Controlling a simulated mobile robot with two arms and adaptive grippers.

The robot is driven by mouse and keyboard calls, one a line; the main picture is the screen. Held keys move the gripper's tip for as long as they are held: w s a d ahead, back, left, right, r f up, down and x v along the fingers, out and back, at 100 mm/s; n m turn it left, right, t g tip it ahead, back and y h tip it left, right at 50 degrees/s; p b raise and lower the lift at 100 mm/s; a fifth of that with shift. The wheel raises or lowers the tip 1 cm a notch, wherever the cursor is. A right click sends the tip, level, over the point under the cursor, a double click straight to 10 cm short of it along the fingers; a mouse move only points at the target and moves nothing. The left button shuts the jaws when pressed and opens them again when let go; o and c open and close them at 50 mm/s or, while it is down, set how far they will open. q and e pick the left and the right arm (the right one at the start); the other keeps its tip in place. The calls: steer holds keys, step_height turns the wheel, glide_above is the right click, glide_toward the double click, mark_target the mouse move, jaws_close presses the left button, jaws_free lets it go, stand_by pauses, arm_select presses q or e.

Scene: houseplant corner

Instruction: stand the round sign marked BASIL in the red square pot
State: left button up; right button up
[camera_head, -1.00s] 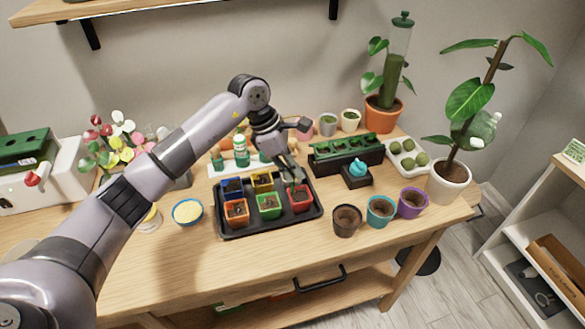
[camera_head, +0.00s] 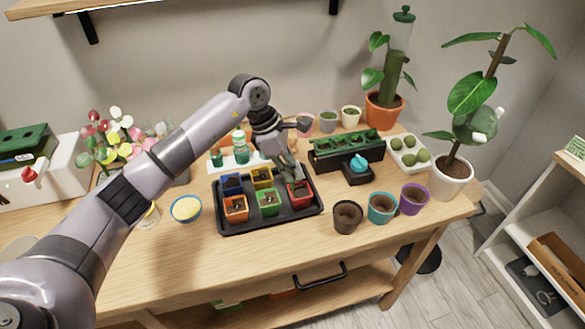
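The red square pot (camera_head: 300,194) stands in the right end of the black tray (camera_head: 270,221), at the front row. My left gripper (camera_head: 291,177) points down just above and behind this pot, its fingers partly over the pot's back part. The fingers are small and dark here, so I cannot tell whether they are open or shut, or whether they hold anything. I cannot make out a round sign marked BASIL or any lettering. Round coloured discs on sticks (camera_head: 115,113) stand in a bunch at the left. My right gripper is not in view.
Other square pots in the tray include a green one (camera_head: 268,203) and an orange one (camera_head: 235,209). Brown (camera_head: 347,217), teal (camera_head: 381,208) and purple (camera_head: 413,199) round pots stand right of the tray. The table's front is clear.

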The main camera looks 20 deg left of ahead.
arm_select(q)
steer(key=o, duration=0.5)
steer(key=shift+o, duration=0.5)
steer(key=o, duration=0.3)
steer(key=shift+o, duration=0.2)
steer(key=shift+r, duration=0.15)
steer(key=shift+r+p, duration=1.7)
steer(key=shift+r, duration=1.7)
